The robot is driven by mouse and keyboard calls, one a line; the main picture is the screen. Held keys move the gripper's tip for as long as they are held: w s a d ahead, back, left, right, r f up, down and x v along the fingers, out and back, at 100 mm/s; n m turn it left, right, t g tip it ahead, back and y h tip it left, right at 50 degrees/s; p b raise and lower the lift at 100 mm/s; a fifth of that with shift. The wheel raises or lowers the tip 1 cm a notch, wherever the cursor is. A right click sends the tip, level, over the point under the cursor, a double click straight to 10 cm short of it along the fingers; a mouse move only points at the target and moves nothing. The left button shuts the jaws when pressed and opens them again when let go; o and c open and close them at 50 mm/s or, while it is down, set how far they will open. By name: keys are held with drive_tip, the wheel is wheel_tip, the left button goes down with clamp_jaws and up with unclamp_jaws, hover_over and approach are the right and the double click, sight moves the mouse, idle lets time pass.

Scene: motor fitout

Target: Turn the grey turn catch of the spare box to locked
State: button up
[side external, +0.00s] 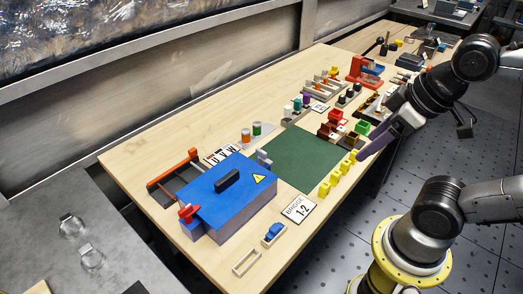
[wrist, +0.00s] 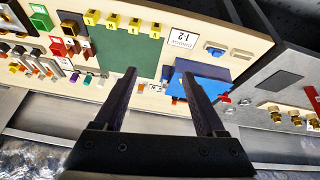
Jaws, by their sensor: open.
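A blue box (side external: 238,200) with a black handle (side external: 227,181) and a yellow warning triangle (side external: 259,179) stands at the near left of the table; I take it for the spare box. A small grey piece (side external: 264,158) at its back corner may be the turn catch, but I cannot tell which way it is turned. A red lever (side external: 187,212) is at the box's left end. In the wrist view the blue box (wrist: 213,86) is partly behind one finger. My gripper (side external: 362,157) is open and empty, above the table's right edge and well apart from the box.
A green mat (side external: 295,157) lies flat beside the box. Several yellow pieces (side external: 338,178) line the edge below my gripper. A "BRIDGE 1-2" card (side external: 299,208) and a tray with a blue part (side external: 273,234) are near the box. Racks and bins crowd the far end.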

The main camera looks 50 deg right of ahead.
drive_tip(key=w+d+r+n+g+h, duration=0.1)
drive_tip(key=w+r+n, duration=0.3)
drive_tip(key=r+n, duration=0.2)
drive_tip(key=n+g+h, duration=0.3)
drive_tip(key=n, duration=0.6)
hover_over(261, 151)
drive_tip(key=s, duration=0.3)
drive_tip(key=w+a+f+n+g, duration=0.1)
drive_tip(key=w+a+f+n, duration=0.15)
drive_tip(key=a+f, duration=0.35)
drive_tip(key=shift+m, duration=0.45)
drive_tip(key=x, duration=1.3)
drive_tip(key=shift+d+f, duration=0.25)
drive_tip(key=shift+d, duration=0.3)
drive_tip(key=shift+h, duration=0.3)
clamp_jaws()
